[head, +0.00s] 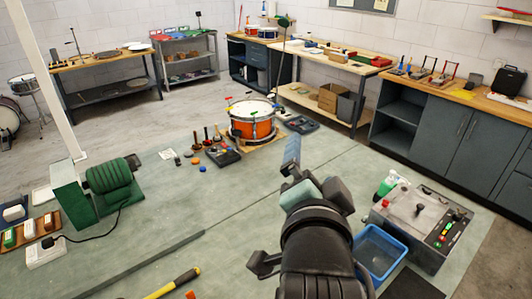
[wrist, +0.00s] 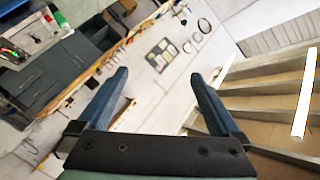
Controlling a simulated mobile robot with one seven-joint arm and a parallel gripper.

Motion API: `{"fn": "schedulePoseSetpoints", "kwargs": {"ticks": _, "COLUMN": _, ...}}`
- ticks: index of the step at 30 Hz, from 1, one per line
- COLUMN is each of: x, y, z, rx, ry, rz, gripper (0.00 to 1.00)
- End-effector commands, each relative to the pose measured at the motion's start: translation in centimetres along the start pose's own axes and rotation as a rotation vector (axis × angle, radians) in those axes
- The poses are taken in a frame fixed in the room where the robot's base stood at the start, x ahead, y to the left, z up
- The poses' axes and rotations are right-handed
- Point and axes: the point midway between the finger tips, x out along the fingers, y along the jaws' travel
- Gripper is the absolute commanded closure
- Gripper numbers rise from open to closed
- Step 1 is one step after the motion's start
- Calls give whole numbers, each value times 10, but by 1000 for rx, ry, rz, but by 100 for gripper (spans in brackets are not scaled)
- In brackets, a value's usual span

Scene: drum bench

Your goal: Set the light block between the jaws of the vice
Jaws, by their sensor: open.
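My gripper (wrist: 158,76) is open and empty in the wrist view, its two blue fingers wide apart with only distant background between them. In the head view my gripper (head: 292,152) points away over the green bench top, above the surface and right of the orange drum (head: 253,129). I cannot pick out the vice or the light block with certainty in either view. Small pale blocks lie in a wooden tray (head: 30,232) at the far left of the bench, but I cannot tell whether one is the light block.
A green machine (head: 112,180) with a cord stands at left. A blue bin (head: 378,250) and a grey control box (head: 422,222) stand at right. A yellow-handled tool (head: 172,283) lies at the front. The middle of the bench top (head: 250,195) is largely clear.

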Motion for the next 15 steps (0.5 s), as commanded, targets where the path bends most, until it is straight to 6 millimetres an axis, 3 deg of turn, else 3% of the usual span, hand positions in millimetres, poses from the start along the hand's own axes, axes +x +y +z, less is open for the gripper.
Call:
{"fn": "schedulePoseSetpoints", "kwargs": {"ticks": 1, "x": -14, "y": -50, "z": -25, "rx": -129, "ry": 93, "rz": -135, "gripper": 0}}
{"fn": "schedulePoseSetpoints", "kwargs": {"ticks": 3, "x": -39, "y": -105, "z": -55, "rx": -302, "ry": 239, "rz": -279, "gripper": 0}}
{"fn": "schedulePoseSetpoints", "kwargs": {"ticks": 6, "x": -86, "y": -166, "z": -90, "rx": -502, "ry": 462, "rz": -423, "gripper": 0}}
{"fn": "schedulePoseSetpoints", "kwargs": {"ticks": 10, "x": -139, "y": -212, "z": -118, "rx": -663, "ry": 699, "rz": -511, "gripper": 0}}
{"fn": "schedulePoseSetpoints", "kwargs": {"ticks": 15, "x": -170, "y": -232, "z": -132, "rx": -742, "ry": 839, "rz": -537, "gripper": 0}}
